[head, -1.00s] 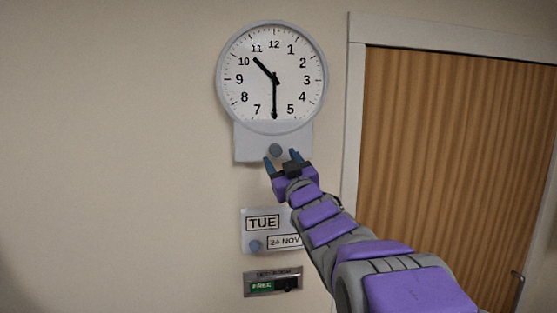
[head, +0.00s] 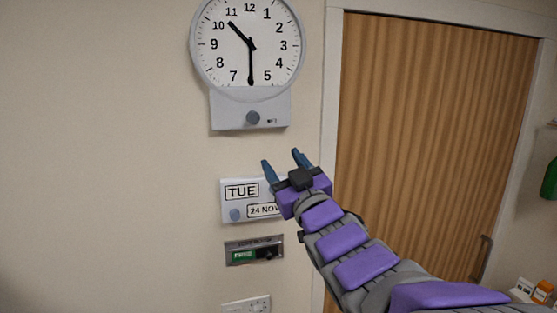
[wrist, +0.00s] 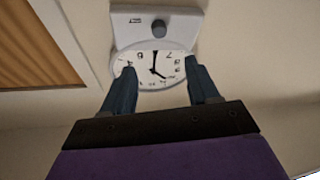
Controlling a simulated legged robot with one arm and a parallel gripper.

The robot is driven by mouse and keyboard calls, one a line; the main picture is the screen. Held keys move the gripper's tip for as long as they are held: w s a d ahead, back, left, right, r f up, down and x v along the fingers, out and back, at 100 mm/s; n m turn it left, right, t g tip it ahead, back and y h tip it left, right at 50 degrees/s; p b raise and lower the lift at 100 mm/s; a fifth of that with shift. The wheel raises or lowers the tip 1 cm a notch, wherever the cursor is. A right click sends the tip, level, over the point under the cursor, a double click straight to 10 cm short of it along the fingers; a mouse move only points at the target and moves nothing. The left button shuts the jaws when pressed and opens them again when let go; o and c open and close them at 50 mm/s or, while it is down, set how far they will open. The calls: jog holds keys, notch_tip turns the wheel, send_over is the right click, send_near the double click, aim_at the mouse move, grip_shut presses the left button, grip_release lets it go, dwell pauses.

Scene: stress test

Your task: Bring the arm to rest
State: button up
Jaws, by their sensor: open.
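My purple and grey arm reaches up from the lower right in the head view. My gripper (head: 285,162) is open and empty, with its two blue fingers apart. It is in front of the wall, below the clock and over the right part of the day and date plate. The round clock (head: 222,62) hangs above on a grey box with a round knob (head: 252,118). In the wrist view the clock (wrist: 150,66) appears upside down beyond the open fingers (wrist: 163,88), with the knob (wrist: 159,28) above it.
The date plate (head: 231,206) reads TUE, 24 NOV, partly hidden by my gripper. Below are a slider sign (head: 243,255) and a white wall plate (head: 240,306). A wooden folding door (head: 430,130) is to the right, with a green bottle (head: 549,180) and small boxes (head: 541,291) beyond.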

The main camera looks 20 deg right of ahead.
jog(key=shift+s, duration=0.1)
jog(key=s+d+f+m+g+h+b, duration=0.1)
jog(key=s+f+m+g+h+b, duration=0.2)
jog(key=f, duration=0.8)
jog(key=s+d+f+g+b, duration=0.1)
jog(key=s+f+g+b, duration=0.3)
jog(key=f, duration=0.8)
jog(key=s+d+f+m+g+h+b, duration=0.1)
jog(key=s+f+m+g+h+b, duration=0.3)
jog(key=f, duration=0.7)
jog(key=s+a+f+n+g+y+b, duration=0.1)
jog(key=s+a+f+g+b, duration=0.1)
jog(key=s+f+g, duration=0.4)
jog(key=s+a+f+g+y+b, duration=0.2)
jog(key=s+f+g, duration=0.4)
jog(key=s+f, duration=0.5)
jog(key=s+a+b, duration=0.1)
jog(key=s, duration=0.7)
jog(key=shift+s+a+f+n+g+y, duration=0.3)
jog(key=shift+s+a+f+n, duration=0.05)
jog(key=shift+s+a+n, duration=0.05)
